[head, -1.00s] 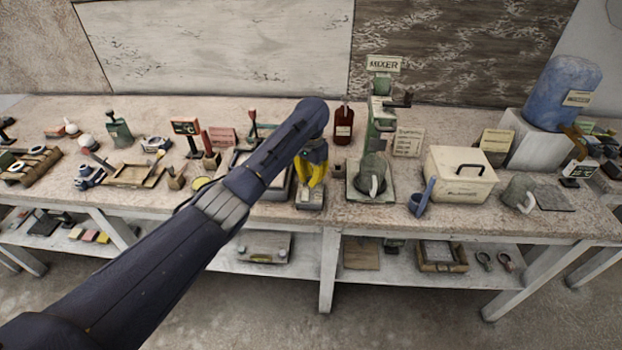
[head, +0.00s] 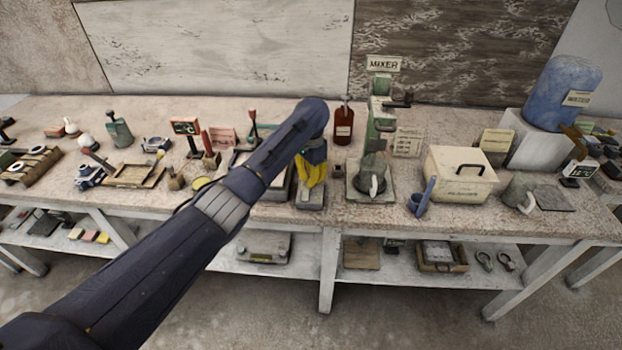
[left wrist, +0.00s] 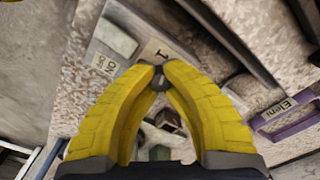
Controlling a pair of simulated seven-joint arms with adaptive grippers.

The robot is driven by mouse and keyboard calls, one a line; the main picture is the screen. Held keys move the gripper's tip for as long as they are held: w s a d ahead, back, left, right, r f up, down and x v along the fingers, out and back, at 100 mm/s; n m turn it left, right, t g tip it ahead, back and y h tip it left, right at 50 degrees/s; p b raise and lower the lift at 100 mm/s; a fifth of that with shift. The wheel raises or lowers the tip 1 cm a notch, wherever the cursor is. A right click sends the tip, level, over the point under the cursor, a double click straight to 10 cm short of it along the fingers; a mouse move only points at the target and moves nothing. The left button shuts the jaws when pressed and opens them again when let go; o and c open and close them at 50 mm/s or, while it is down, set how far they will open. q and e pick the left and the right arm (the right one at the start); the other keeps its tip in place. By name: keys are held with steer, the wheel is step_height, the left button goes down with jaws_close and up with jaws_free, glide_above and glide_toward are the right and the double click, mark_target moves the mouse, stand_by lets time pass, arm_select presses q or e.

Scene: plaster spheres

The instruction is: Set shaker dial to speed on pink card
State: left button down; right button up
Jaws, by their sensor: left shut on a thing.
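My left gripper (head: 312,181) points down over a small grey control box (head: 309,201) at the front of the bench. In the left wrist view its yellow fingertips (left wrist: 159,73) meet on a small dark dial (left wrist: 158,84), mostly hidden between them. A label reading 1 (left wrist: 160,50) lies just beyond the tips, and an ON label (left wrist: 104,64) sits beside a pale block (left wrist: 115,38). The dial's setting cannot be read. The pink card (head: 222,137) stands behind my arm at left; its writing is too small to read. The shaker is largely hidden by my arm. My right gripper is out of view.
A grey jug (head: 371,175) stands on the mixer (head: 382,118) base to the right. A cream lidded box (head: 461,174) and blue scoop (head: 424,198) are further right. A red-brown bottle (head: 343,122) stands behind the gripper.

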arm_select(q)
steer(key=c, duration=1.2)
jaws_free()
step_height(320, 180, up, 12)
steer(key=shift+r, duration=0.1)
